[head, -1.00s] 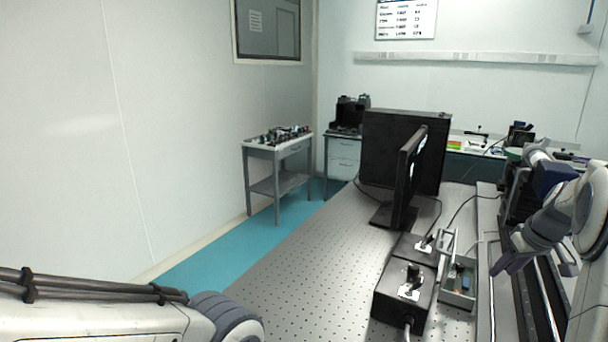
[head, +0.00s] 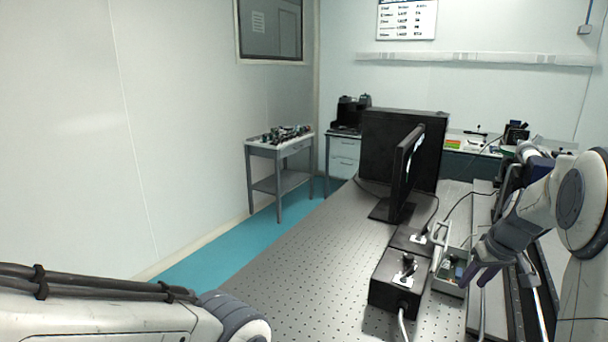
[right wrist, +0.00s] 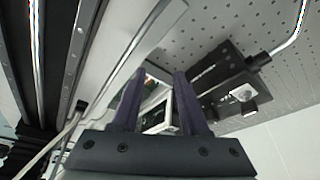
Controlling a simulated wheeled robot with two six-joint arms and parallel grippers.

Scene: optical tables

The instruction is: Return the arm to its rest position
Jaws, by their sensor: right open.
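My right gripper (head: 474,278) is at the right of the head view, above the optical table beside a small grey open box. In the right wrist view its two dark purple fingers (right wrist: 158,98) stand apart with nothing held between them. The box (head: 451,271) shows partly past the fingers, with small coloured items inside. My left arm (head: 120,315) crosses the lower left of the head view, but its gripper is out of the picture.
Two black control boxes (head: 393,283) with levers stand left of the grey box. A monitor (head: 409,172) and a large black panel (head: 376,146) stand behind. Metal rails (head: 533,285) run along the right. The perforated table top (head: 300,265) is clear at left.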

